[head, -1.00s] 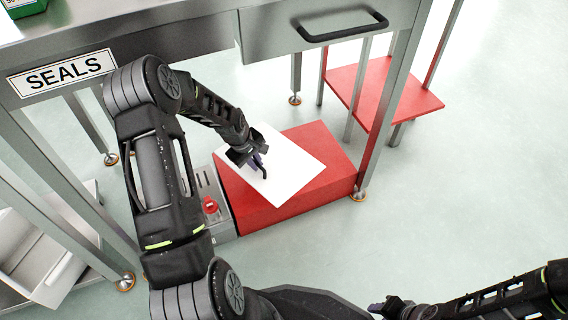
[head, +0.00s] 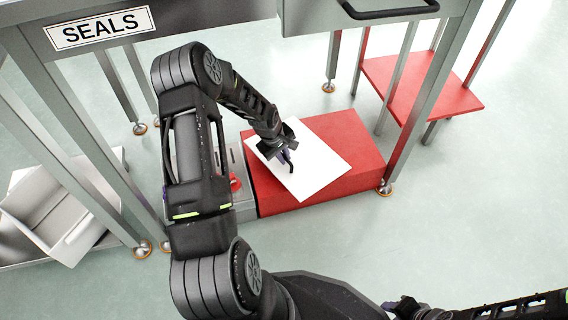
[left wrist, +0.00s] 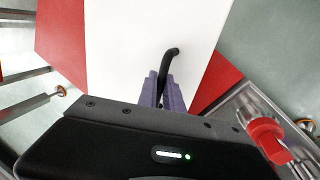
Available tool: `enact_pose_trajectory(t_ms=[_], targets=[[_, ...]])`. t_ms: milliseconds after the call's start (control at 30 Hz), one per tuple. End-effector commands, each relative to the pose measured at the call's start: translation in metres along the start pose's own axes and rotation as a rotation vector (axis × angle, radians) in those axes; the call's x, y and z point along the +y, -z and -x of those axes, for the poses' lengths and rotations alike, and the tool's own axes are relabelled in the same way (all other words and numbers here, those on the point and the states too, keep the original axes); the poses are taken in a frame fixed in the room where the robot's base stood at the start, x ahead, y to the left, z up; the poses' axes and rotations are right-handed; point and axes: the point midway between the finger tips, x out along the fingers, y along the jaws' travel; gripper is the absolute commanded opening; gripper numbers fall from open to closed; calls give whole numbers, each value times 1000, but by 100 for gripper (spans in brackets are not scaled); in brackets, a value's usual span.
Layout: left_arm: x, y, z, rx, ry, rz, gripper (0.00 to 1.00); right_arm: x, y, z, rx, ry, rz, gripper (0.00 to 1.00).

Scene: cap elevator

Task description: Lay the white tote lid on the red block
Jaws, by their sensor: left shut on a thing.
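The white tote lid (head: 318,164) is a flat white panel with a black handle (left wrist: 169,62). It lies over the top of the red block (head: 350,183), turned at an angle to it, with one corner near the block's front edge. Whether it rests fully on the block or is just above it, I cannot tell. My left gripper (head: 286,160) is shut on the lid's handle, and its purple fingers (left wrist: 162,92) show in the left wrist view. My right gripper (head: 392,306) is at the bottom edge, away from the block; its fingers are unclear.
A metal bench with a SEALS label (head: 100,28) stands over the block, its legs close by. A red shelf (head: 420,88) is at right. A white tote (head: 52,212) sits at lower left.

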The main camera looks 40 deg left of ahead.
Motion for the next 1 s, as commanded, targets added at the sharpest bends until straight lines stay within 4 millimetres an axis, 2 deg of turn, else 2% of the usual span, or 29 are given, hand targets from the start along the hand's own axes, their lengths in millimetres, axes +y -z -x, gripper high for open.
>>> enact_pose_trajectory(t_ms=[100,333,700,733,1000], targets=[[-1,0,-5,0,0,0,0,1,0,-2,0,0,0,36],[-11,0,-35,-1,0,0,0,6,1,-15,2,3,-2,36],[-11,0,-38,0,0,0,0,6,2,-15,1,3,-2,36],[-11,0,-37,-1,1,0,12,6,2,-15,1,3,-2,36],[-11,0,-37,-1,0,0,32,6,2,-15,1,3,-2,36]])
